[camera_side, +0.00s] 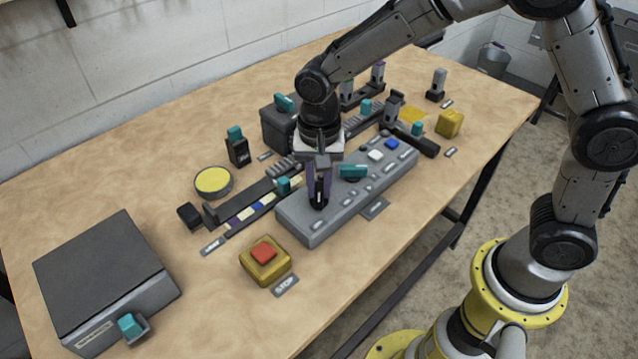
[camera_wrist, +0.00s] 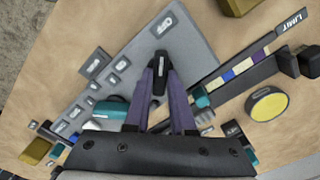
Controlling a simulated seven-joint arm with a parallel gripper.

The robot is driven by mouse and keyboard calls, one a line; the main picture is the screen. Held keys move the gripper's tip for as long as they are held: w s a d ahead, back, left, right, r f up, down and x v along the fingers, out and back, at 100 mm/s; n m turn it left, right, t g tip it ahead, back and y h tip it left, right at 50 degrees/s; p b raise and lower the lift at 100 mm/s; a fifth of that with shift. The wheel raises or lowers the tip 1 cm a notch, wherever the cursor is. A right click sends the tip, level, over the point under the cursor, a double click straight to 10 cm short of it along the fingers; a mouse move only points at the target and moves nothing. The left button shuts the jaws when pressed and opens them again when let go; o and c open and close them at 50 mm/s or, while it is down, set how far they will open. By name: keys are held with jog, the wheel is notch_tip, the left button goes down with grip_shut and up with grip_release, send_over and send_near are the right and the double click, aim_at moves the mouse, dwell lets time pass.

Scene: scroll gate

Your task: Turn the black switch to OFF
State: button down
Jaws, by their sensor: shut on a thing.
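A grey control panel (camera_side: 300,228) lies on the table, and it also shows in the wrist view (camera_wrist: 190,45). The black switch (camera_wrist: 159,76) is a small knob at the near left end of the panel. My gripper (camera_side: 319,198) points down over that end, and its two purple fingers close on the switch in the wrist view (camera_wrist: 160,72). The fingers hide part of the switch in the side view. A small label (camera_wrist: 164,24) lies beyond the switch; its lettering is too small to read surely.
A teal handle (camera_side: 352,171), a white button (camera_side: 375,155) and a blue button (camera_side: 392,144) sit on the same panel. A red stop button (camera_side: 263,252) stands in front left. A slider track (camera_side: 245,205) runs behind. A dark box (camera_side: 105,280) stands at left.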

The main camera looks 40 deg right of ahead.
jog(key=c, duration=0.8)
grip_release()
jog(key=shift+o, duration=0.2)
jog(key=shift+r, duration=0.15)
notch_tip(320, 180, up, 14)
jog(key=shift+f, duration=0.2)
